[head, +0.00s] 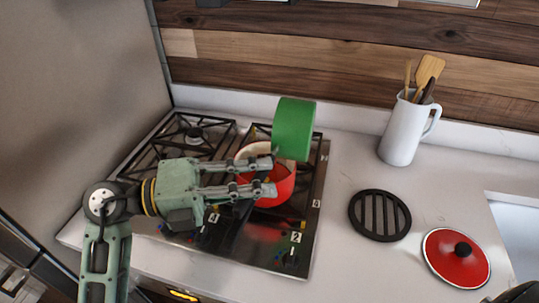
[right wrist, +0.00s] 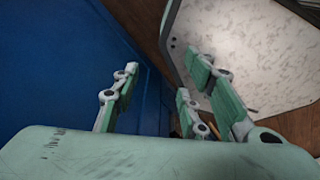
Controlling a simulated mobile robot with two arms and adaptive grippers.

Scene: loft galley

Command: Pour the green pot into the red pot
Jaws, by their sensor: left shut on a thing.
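The green pot (head: 294,128) is tipped on its side in the air above the red pot, in the head view. My left gripper (head: 272,176) is shut on it, apparently by its handle; the grip itself is hard to make out. The red pot (head: 285,190) stands upright on the front right of the stove, with a pale inner wall. The gripper fingers cover part of its opening, so its contents are unclear. My right gripper (right wrist: 160,95) shows in the right wrist view with its fingers apart and nothing between them.
The gas stove (head: 265,258) has black grates. To its right on the counter lie a round black trivet (head: 380,215) and a red lid (head: 457,258) with a black knob. A white jug (head: 400,132) with wooden utensils stands behind, and a sink edge is at far right.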

